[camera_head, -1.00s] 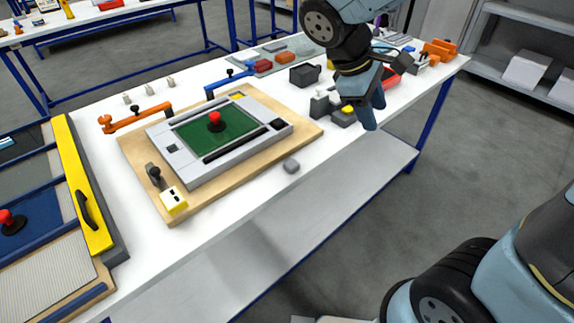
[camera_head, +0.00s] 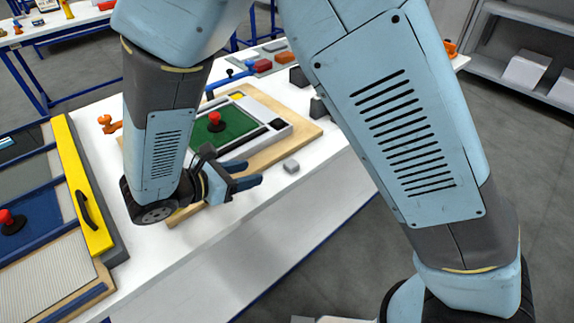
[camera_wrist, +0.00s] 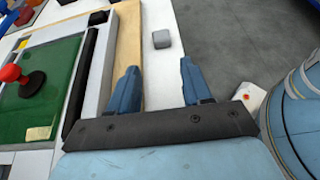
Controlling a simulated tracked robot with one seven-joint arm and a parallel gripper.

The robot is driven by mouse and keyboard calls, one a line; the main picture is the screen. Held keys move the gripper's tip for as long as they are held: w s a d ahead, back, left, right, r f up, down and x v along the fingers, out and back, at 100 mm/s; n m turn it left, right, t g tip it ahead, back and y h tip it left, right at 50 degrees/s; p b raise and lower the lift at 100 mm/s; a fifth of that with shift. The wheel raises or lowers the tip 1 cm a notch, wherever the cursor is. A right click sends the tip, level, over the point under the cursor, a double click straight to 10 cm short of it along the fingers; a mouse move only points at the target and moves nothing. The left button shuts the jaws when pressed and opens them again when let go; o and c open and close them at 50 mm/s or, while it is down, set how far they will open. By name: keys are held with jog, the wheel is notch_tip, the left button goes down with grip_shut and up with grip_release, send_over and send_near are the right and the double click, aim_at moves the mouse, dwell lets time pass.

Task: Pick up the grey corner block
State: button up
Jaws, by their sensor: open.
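The grey corner block (camera_head: 291,166) is a small rounded block lying on the white table, just off the right edge of the wooden board. It also shows in the wrist view (camera_wrist: 161,39), ahead of the fingertips and roughly between their lines. My gripper (camera_head: 255,172) is to the left of the block, with its two blue fingers pointing right towards it. In the wrist view my gripper (camera_wrist: 157,75) is open, with nothing between the fingers. The block is apart from both fingers.
A wooden board (camera_head: 312,133) carries a grey frame with a green panel (camera_head: 232,122) and a red knob (camera_head: 214,118) close behind my gripper. A yellow-edged panel (camera_head: 82,183) stands at the left. The table's front edge is near the block.

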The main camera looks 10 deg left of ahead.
jog(key=shift+f, duration=0.25)
send_near(289, 164)
jog(key=x, duration=0.3)
jog(key=shift+w+d+f, duration=0.1)
jog(key=shift+w+f, duration=0.15)
jog(key=shift+w, duration=0.05)
jog(key=shift+x, duration=2.6)
jog(key=shift+d+r, duration=0.1)
jog(key=shift+d, duration=0.05)
jog(key=c, duration=0.8)
